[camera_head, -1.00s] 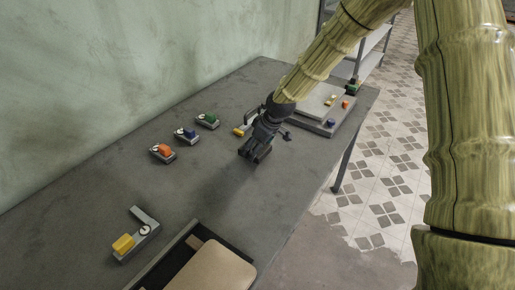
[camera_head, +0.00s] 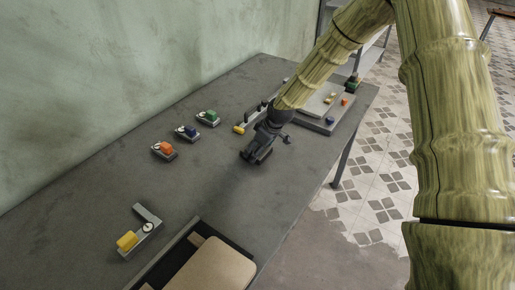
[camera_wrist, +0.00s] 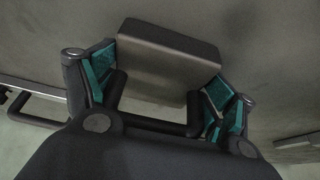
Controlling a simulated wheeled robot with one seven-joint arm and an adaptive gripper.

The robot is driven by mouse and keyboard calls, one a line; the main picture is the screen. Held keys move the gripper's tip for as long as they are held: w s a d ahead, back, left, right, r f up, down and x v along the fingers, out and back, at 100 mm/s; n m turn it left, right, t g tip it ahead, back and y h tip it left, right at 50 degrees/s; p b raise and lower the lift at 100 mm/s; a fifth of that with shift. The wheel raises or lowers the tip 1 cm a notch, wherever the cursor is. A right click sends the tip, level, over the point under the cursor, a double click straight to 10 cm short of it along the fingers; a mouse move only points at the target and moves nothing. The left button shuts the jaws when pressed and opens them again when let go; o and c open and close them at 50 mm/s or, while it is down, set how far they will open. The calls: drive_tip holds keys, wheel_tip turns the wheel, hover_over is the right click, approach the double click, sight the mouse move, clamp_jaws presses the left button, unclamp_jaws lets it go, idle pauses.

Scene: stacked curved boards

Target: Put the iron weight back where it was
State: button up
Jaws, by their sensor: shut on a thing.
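The iron weight (camera_wrist: 168,52) is a dark grey block seen in the wrist view between the teal-padded fingers of my gripper (camera_wrist: 160,88). The gripper is shut on it. In the head view my gripper (camera_head: 258,152) is over the middle of the grey table, right of the row of coloured blocks. The weight is hard to tell from the dark fingers there. I cannot tell whether its underside touches the table.
A yellow block (camera_head: 127,241) sits near left. A beige board (camera_head: 212,270) lies at the front edge. The table's left middle is clear.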

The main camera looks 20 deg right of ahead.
drive_tip(key=o, duration=1.8)
drive_tip(key=shift+f, duration=0.1)
drive_tip(key=shift+b+v, duration=1.3)
drive_tip(key=shift+v, duration=4.85)
